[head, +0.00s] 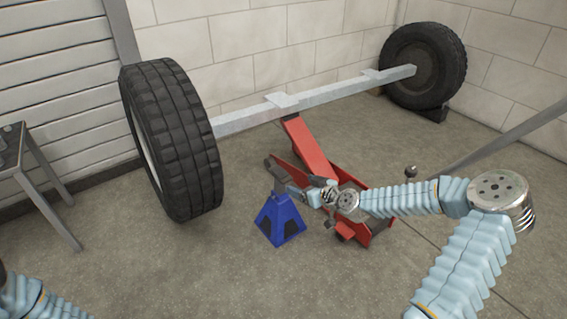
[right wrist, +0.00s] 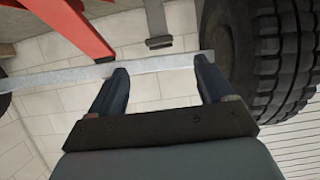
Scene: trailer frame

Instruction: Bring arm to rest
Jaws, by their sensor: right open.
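My right arm reaches in from the right, with its gripper (head: 290,190) close to the top of the blue jack stand (head: 279,222), in front of the red floor jack (head: 312,150). In the right wrist view my right gripper's two fingers (right wrist: 162,72) are wide apart with nothing between them. The axle beam (right wrist: 160,64) and a tyre (right wrist: 270,50) show beyond them. In the head view I cannot tell whether the gripper touches the stand. Only a piece of my left arm shows at the bottom left corner; its gripper is out of view.
The grey axle beam (head: 335,92) runs between a near tyre (head: 182,140) and a far tyre (head: 424,65). The jack's lifting arm reaches up to the beam. A metal table (head: 35,165) stands at the left. The front floor is clear.

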